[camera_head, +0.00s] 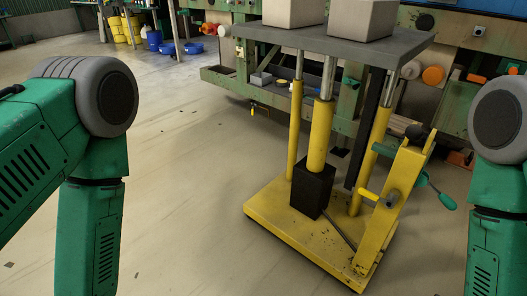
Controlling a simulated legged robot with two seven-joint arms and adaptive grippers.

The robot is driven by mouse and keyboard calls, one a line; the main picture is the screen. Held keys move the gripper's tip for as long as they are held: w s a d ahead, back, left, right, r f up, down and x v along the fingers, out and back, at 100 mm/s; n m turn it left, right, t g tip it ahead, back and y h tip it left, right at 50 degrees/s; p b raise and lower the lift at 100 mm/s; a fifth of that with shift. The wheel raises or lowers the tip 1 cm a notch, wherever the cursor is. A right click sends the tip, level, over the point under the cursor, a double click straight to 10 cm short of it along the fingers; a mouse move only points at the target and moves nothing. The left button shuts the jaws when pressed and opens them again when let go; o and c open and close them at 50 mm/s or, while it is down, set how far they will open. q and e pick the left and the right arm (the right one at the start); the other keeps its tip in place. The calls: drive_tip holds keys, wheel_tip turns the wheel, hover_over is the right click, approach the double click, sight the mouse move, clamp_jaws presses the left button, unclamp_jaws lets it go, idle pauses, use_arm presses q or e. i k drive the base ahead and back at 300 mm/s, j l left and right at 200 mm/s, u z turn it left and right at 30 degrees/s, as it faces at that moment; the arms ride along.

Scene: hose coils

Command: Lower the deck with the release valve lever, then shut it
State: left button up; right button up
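A yellow lift stands on the floor right of centre. Its grey deck (335,40) is raised on yellow and chrome posts and carries two pale boxes (362,17). A black block (312,190) sits at the foot of the middle post on the yellow base (290,228). A yellow upright bracket (398,195) at the base's right holds a yellow handle (371,195) and a green lever with a rounded end (447,201). I cannot tell which of these is the release valve lever. My green arms show at both sides, but neither gripper is in view.
A green workbench (225,78) with small items stands behind the lift. Yellow containers (118,28) and blue buckets (153,40) stand at the far left back. The floor (185,200) left of the lift is open.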

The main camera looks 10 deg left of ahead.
sight(363, 192)
drive_tip(key=j+u, duration=0.1)
drive_tip(key=u, duration=0.35)
drive_tip(key=i+l, duration=0.1)
drive_tip(key=l, duration=0.25)
drive_tip(key=i+l+z, duration=0.15)
drive_tip(key=l, duration=0.2)
drive_tip(key=i+l, duration=0.1)
drive_tip(key=l, duration=0.2)
drive_tip(key=i+l+z, duration=0.15)
drive_tip(key=l, duration=0.2)
